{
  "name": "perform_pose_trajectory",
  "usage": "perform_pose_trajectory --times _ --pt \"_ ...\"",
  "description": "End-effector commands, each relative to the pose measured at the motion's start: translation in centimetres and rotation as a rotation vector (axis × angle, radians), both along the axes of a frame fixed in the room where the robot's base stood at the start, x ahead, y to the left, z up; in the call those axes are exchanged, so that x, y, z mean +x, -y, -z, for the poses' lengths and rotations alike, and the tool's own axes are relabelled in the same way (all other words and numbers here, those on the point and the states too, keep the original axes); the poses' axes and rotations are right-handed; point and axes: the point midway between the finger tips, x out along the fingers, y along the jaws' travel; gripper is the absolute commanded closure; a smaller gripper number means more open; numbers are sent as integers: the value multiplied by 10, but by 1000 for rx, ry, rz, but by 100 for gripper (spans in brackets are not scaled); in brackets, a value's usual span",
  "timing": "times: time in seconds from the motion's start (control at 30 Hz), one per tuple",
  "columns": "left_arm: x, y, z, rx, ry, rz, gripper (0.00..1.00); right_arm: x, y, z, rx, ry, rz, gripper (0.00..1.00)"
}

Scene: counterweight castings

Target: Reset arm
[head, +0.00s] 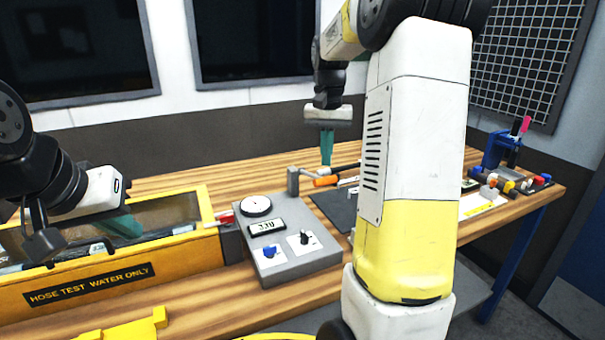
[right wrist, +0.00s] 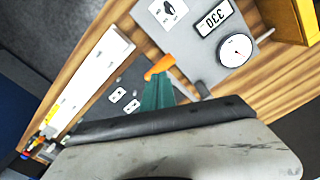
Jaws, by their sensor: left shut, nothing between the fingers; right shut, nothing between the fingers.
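My right gripper (head: 326,148) hangs above the wooden bench behind the grey gauge box, its green fingers shut and empty, pointing down. It also shows in the right wrist view (right wrist: 158,88), where its fingertips overlap the view of an orange-handled tool (right wrist: 160,67); I cannot tell whether they touch. My left gripper (head: 122,226) is at the left, its green fingers shut and empty, over the yellow hose test trough (head: 100,277). My right upper arm, white and yellow, fills the middle right of the head view and hides part of the bench.
The grey gauge box (head: 305,262) has a dial, a display and knobs. A dark mat (head: 335,208) lies beside it. At the bench's right end are a blue holder with pens (head: 497,150) and several small coloured items. Dark windows and a wire grid (head: 525,55) are behind.

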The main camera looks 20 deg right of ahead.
Motion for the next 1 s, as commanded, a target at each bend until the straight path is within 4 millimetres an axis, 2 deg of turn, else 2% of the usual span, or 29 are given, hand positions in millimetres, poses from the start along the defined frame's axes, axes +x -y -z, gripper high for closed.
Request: perform_pose_trajectory --times 0.13,0.23,0.4,0.57,0.8,1.0 --pt "0 0 0 0 0 0 100 -5 -4 -5 5 16 -11 100" --pt "0 0 0 0 0 0 100 -21 -14 -16 20 60 -41 100" --pt "0 0 0 0 0 0 100 -68 -44 -39 55 185 -138 100" --pt "0 0 0 0 0 0 100 -119 -73 -49 77 312 -235 100" --pt "0 0 0 0 0 0 100 -188 -107 -40 83 486 -363 100" --pt "0 0 0 0 0 0 100 -216 -121 -28 77 564 -418 100"
